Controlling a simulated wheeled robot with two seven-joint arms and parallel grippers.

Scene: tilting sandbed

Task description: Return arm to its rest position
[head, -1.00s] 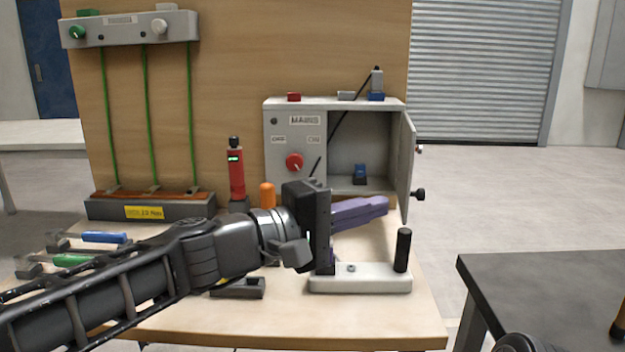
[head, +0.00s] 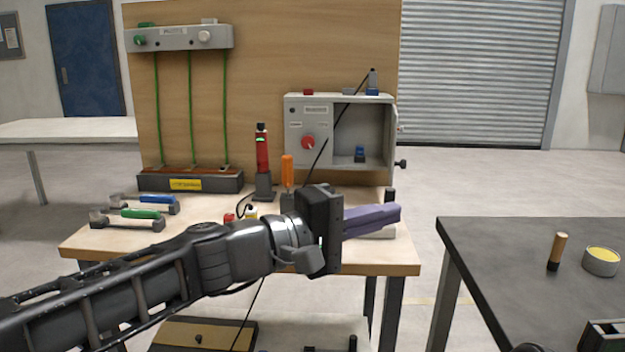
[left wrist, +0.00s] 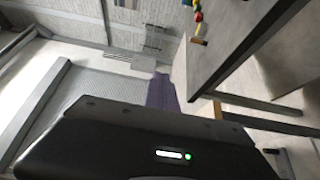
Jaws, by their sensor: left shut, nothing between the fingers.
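My left arm reaches in from the lower left in the head view. Its left gripper (head: 372,221) has purple fingers that are shut with nothing between them. It is held in front of the wooden workbench (head: 85,243), near its right front corner, and hides part of a pale block there. In the left wrist view, the purple fingers (left wrist: 161,92) point away from the camera, clear of anything.
A grey mains box (head: 347,172) stands open on the bench, beside a red tester (head: 262,155) and an orange-handled tool (head: 287,170). Blue and green-handled tools lie at left. A dark table (head: 490,250) stands at right. Floor between them is clear.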

